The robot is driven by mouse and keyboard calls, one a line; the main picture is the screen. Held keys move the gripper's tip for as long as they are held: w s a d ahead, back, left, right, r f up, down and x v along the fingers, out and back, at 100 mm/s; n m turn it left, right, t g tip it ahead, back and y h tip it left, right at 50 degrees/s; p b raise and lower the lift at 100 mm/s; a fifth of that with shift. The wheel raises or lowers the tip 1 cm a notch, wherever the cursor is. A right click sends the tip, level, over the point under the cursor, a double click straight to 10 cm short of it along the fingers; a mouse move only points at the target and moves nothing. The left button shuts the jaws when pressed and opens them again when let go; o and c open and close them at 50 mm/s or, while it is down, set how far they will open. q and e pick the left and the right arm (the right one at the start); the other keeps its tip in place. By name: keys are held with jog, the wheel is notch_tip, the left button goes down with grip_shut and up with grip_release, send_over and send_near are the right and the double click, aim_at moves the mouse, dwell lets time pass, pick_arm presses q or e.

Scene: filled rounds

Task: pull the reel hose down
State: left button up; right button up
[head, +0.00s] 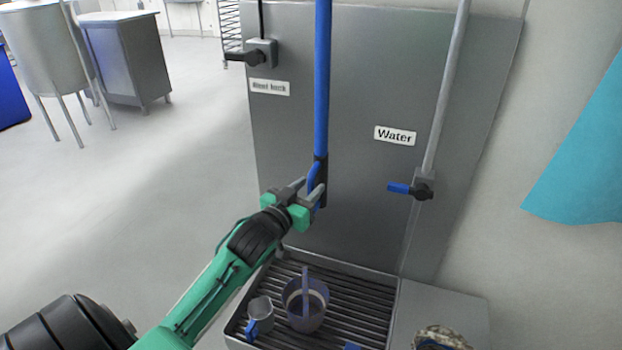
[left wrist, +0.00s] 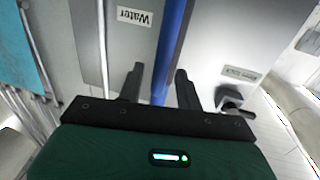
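The blue reel hose (head: 322,80) hangs straight down in front of the grey panel. Its lower end has a black grip (head: 322,170) with a blue lever (head: 313,178). My left gripper (head: 306,188) is at this lower end, just left of the black grip. The fingers are apart and I see no clamping. Whether a finger touches the hose I cannot tell. My right gripper is not in view.
The panel (head: 360,60) carries a "Water" sign (head: 395,135), a pipe with a blue-handled valve (head: 400,188) and a black-handled switch (head: 258,54). Below, a slatted drain tray (head: 360,310) holds a bucket (head: 305,312) and a metal jug (head: 260,312). Open floor lies left.

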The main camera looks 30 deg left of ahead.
pick_arm(q)
jog(key=shift+w, duration=0.85)
grip_shut()
jog(key=shift+f, duration=0.1)
notch_tip(320, 180, down, 23)
jog(key=b, duration=1.1)
jog(key=shift+b, duration=0.4)
jog(key=shift+r, duration=0.2)
grip_release()
jog(key=shift+r, duration=0.1)
